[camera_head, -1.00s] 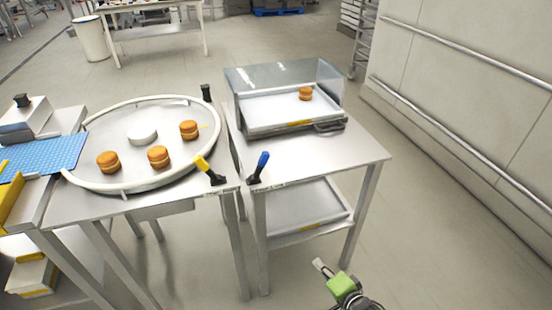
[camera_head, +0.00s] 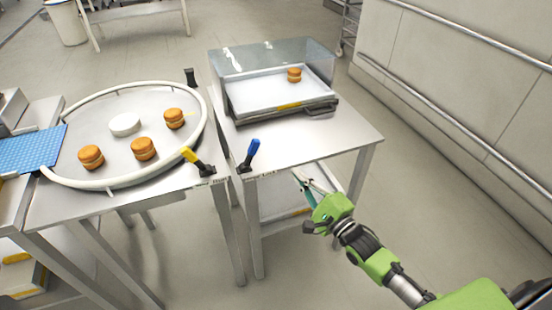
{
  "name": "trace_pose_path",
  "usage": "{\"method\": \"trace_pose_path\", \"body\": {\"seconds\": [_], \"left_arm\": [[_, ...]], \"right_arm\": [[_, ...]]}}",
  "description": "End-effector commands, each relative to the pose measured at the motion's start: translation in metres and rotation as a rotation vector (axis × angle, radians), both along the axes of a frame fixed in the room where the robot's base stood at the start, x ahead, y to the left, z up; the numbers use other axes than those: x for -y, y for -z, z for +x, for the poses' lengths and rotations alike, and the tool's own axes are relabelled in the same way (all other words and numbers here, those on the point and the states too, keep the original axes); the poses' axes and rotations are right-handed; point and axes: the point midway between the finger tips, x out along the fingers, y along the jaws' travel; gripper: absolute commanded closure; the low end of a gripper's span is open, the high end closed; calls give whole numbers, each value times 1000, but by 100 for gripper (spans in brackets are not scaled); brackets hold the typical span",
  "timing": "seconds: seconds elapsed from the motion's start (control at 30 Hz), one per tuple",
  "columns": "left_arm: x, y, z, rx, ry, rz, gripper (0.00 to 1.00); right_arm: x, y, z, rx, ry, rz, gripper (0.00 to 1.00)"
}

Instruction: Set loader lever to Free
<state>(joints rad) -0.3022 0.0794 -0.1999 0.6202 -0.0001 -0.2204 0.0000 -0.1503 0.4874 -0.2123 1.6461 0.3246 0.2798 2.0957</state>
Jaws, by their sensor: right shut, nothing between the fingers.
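A lever with a blue handle (camera_head: 252,151) stands at the front left corner of the right table, its handle tilted up and slightly right. A lever with a yellow handle (camera_head: 190,156) stands at the front right of the left table, its handle tilted up and left. Small labels lie beside both levers; their words are too small to read surely, so I cannot tell which is the loader lever. My right gripper (camera_head: 303,181) is shut and empty, in front of the right table, to the right of the blue lever and apart from it. My left gripper is not in view.
A round rimmed turntable (camera_head: 75,182) holds several orange filled rounds and a white disc (camera_head: 124,125). A clear-covered tray unit (camera_head: 270,103) with one round (camera_head: 294,75) stands on the right table (camera_head: 345,138). A lower shelf tray (camera_head: 280,203) sits beneath. The wall is at right.

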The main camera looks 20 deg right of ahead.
Motion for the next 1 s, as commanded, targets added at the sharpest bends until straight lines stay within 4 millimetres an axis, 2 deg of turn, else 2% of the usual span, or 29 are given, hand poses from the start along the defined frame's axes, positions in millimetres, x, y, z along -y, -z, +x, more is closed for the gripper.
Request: {"method": "trace_pose_path", "body": {"seconds": [0.17,0.53,0.6,0.8,1.0], "left_arm": [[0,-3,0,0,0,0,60],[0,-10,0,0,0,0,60],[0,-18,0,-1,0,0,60],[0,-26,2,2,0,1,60],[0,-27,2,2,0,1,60]], "right_arm": [[-5,-5,22,4,2,1,100],[-25,-12,95,2,1,1,100],[-37,-18,94,-1,-1,4,100],[-57,-25,92,-1,0,1,100],[-62,-26,92,-1,1,-1,100]]}}
